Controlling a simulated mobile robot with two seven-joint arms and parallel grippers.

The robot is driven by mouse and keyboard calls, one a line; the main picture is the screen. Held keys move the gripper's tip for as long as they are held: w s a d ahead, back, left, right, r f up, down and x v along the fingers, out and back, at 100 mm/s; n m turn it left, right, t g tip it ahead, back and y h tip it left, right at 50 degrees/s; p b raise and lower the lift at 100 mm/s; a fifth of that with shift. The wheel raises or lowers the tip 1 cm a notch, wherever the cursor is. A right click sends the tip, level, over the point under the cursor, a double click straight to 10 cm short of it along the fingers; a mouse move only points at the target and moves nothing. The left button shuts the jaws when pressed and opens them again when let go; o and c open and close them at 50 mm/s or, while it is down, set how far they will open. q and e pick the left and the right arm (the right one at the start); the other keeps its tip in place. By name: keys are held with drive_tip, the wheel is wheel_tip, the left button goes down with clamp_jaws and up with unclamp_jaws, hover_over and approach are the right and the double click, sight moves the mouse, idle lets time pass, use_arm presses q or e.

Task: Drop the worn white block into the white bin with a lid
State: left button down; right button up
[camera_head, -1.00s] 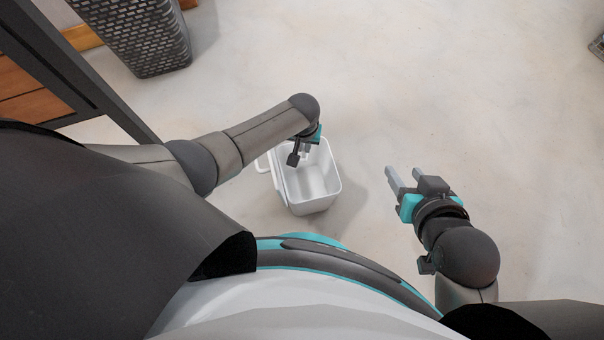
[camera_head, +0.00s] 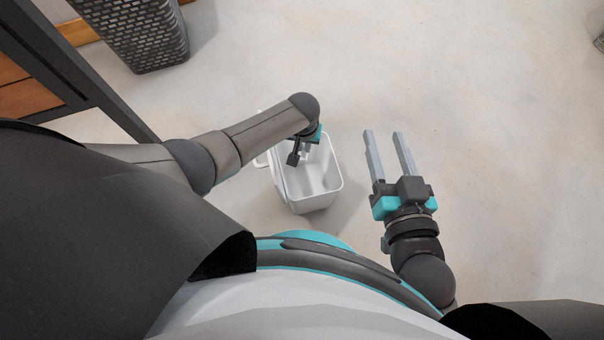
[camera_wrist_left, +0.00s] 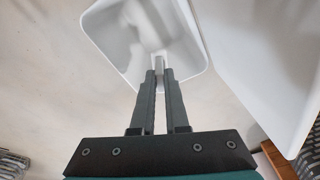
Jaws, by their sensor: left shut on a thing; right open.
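The white bin (camera_head: 318,203) stands upright on the floor in the middle of the head view, with its top open. In the left wrist view the bin (camera_wrist_left: 103,42) lies beyond the fingertips. My left gripper (camera_head: 300,158) is over the bin's opening, pointing down. In the left wrist view it is shut on a small pale piece, the worn white block (camera_wrist_left: 159,66), of which only a narrow strip shows between the fingers. The block cannot be made out in the head view. My right gripper (camera_head: 383,134) is open and empty, right of the bin.
A white panel, seemingly the bin's lid (camera_wrist_left: 272,50), fills the right of the left wrist view. A dark woven basket (camera_head: 137,35) stands at the upper left, near a dark-framed wooden piece of furniture (camera_head: 40,72).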

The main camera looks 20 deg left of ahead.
idle(0.3)
use_arm(q)
drive_tip(key=c, duration=0.8)
unclamp_jaws()
drive_tip(key=shift+f, duration=0.1)
drive_tip(key=shift+c, duration=0.2)
